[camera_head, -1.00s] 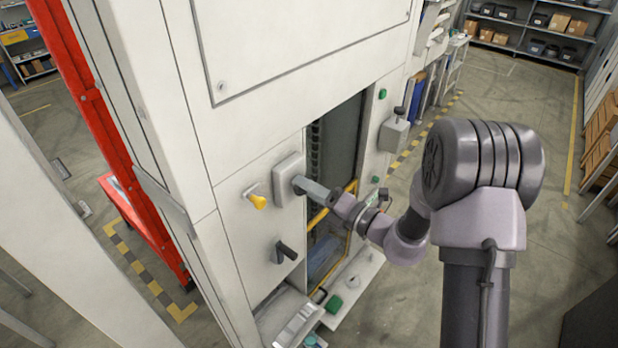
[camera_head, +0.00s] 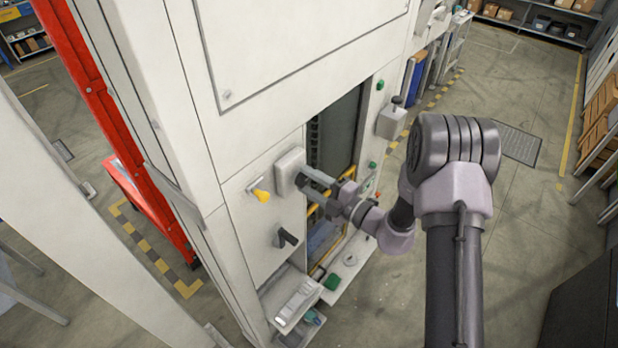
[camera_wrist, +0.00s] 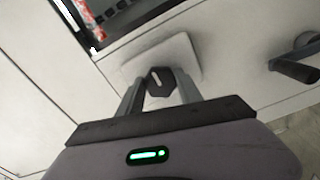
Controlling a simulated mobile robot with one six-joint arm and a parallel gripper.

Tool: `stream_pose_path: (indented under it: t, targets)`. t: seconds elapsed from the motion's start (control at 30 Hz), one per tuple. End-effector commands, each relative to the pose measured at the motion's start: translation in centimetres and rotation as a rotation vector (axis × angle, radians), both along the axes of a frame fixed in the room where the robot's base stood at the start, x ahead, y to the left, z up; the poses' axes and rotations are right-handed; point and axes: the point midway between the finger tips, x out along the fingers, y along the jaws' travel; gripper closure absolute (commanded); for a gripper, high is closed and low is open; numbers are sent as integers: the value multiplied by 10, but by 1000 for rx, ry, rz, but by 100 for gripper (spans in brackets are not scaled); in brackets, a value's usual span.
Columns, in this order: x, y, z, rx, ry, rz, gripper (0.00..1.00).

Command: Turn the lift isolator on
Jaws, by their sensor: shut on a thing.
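A light grey square switch plate (camera_head: 289,166) sits on the white cabinet front (camera_head: 240,250), beside a dark opening. In the wrist view, a dark faceted knob (camera_wrist: 160,79) with a pale mark stands out from this plate (camera_wrist: 183,55). My gripper (camera_head: 306,181) reaches the plate from the right. In the wrist view, my gripper (camera_wrist: 159,88) has one finger on each side of the knob and is shut on it. I see no readable label on the switch. The knob is largely hidden by the fingers in the head view.
The lever also shows at right in the wrist view (camera_wrist: 296,68). A grey box (camera_head: 391,120) juts out right of the opening. Open floor (camera_head: 500,200) lies at right.

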Motion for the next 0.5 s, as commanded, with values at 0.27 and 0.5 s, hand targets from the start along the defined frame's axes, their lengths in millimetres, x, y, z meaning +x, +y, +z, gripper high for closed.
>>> stream_pose_path:
  t: [0.27, 0.5]
  targets:
    - [0, 0, 0, 23, 30, -1, 98]
    - [0, 0, -1, 25, 32, 0, 98]
